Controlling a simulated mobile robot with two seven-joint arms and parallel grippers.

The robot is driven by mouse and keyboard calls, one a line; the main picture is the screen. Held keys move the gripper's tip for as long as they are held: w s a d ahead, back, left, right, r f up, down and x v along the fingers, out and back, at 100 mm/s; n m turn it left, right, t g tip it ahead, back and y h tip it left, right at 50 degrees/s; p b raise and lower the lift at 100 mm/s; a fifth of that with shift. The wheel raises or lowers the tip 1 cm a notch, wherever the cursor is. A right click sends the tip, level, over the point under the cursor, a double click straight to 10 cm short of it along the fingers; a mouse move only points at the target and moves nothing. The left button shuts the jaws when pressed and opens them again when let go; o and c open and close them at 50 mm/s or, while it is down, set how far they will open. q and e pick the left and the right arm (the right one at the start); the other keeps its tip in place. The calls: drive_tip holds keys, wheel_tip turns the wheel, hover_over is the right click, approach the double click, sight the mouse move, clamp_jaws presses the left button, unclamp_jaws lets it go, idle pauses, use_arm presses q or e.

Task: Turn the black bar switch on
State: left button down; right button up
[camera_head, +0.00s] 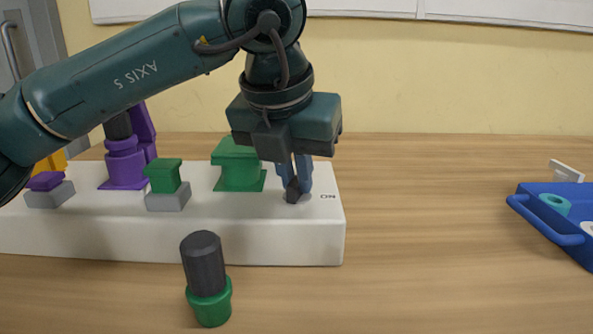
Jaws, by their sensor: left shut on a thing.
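The black bar switch (293,190) sits on the top face of a white socket box (290,247), near its right end. The letters ON are printed just right of it. My left gripper (294,182) points down over the switch, with its bluish fingers shut on it. The fingers hide part of the switch, and it seems to lean; I cannot tell its exact position. My right gripper is not in view.
Green blocks (238,167), a smaller green piece (165,177) and a purple socket (124,164) stand on the box. A black and green plug (206,280) stands in front. A blue tray (559,224) lies far right. Table between is clear.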

use_arm(q)
drive_tip(key=m+h+p, duration=0.1)
drive_tip(key=m, duration=0.2)
drive_tip(key=shift+a+r+m+g, duration=0.1)
drive_tip(key=shift+m+g, duration=0.2)
drive_tip(key=m+p, duration=0.1)
drive_tip(key=m+g+h, duration=0.1)
drive_tip(key=m, duration=0.1)
drive_tip(key=shift+w+a+m+p, duration=0.1)
drive_tip(key=shift+w+m+p, duration=0.05)
drive_tip(key=shift+m+p, duration=0.2)
drive_tip(key=shift+r+m+g+p, duration=0.1)
drive_tip(key=shift+m+g+p, duration=0.25)
drive_tip(key=shift+m, duration=0.1)
drive_tip(key=m+p, duration=0.1)
drive_tip(key=m, duration=0.1)
drive_tip(key=shift+m+g+h+p, duration=0.3)
drive_tip(key=shift+g+h, duration=0.05)
drive_tip(key=shift+h, duration=0.05)
drive_tip(key=shift+w+m+g+p, duration=0.15)
drive_tip(key=shift+m+g+p, duration=0.6)
drive_tip(key=shift+m, duration=0.65)
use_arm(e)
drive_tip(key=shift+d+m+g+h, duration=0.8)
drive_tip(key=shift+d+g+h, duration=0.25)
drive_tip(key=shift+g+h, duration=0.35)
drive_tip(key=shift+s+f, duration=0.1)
